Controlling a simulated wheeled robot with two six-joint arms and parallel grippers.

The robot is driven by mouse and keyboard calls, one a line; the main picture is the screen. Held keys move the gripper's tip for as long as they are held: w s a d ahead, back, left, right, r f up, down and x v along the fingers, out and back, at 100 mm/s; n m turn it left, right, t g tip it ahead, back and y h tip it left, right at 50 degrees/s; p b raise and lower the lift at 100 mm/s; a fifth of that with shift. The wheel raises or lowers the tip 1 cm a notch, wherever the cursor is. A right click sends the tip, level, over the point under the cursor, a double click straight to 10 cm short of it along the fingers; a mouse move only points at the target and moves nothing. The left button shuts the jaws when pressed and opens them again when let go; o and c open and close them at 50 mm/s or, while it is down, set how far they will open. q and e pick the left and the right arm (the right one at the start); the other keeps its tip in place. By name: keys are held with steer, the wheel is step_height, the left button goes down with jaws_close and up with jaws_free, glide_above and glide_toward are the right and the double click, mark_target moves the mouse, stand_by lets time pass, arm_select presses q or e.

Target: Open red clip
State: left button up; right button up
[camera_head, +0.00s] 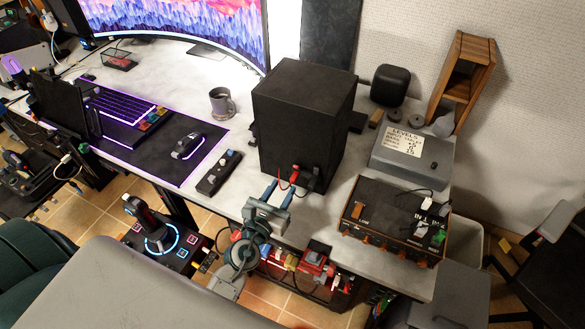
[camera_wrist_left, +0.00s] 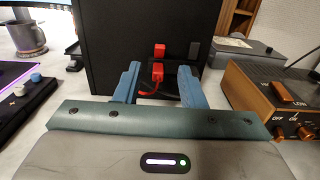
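A black speaker box (camera_head: 303,115) stands on the desk, with a small red clip (camera_head: 294,177) low on its front face. In the left wrist view two red pieces show on that face: an upper one (camera_wrist_left: 158,50) and a lower one (camera_wrist_left: 157,72) with a red wire. My left gripper (camera_head: 277,191) is open, its two blue-grey fingers (camera_wrist_left: 158,82) pointing at the box. In the wrist view the lower red piece appears between the fingers, with gaps on both sides. I cannot tell how far the fingertips are from it. My right gripper is not in view.
An amplifier with orange knobs (camera_head: 392,222) stands right of the box, with a grey box (camera_head: 411,160) behind it. A mug (camera_head: 222,103), a small control panel (camera_head: 219,172) and a mouse (camera_head: 187,146) lie to the left. Bare desk shows around the mug.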

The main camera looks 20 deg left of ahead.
mark_target(293, 179)
arm_select(q)
steer(key=w+p, duration=0.1)
steer(key=w, duration=0.6)
steer(key=shift+w+d, duration=0.1)
steer(key=shift+d, duration=0.05)
jaws_close()
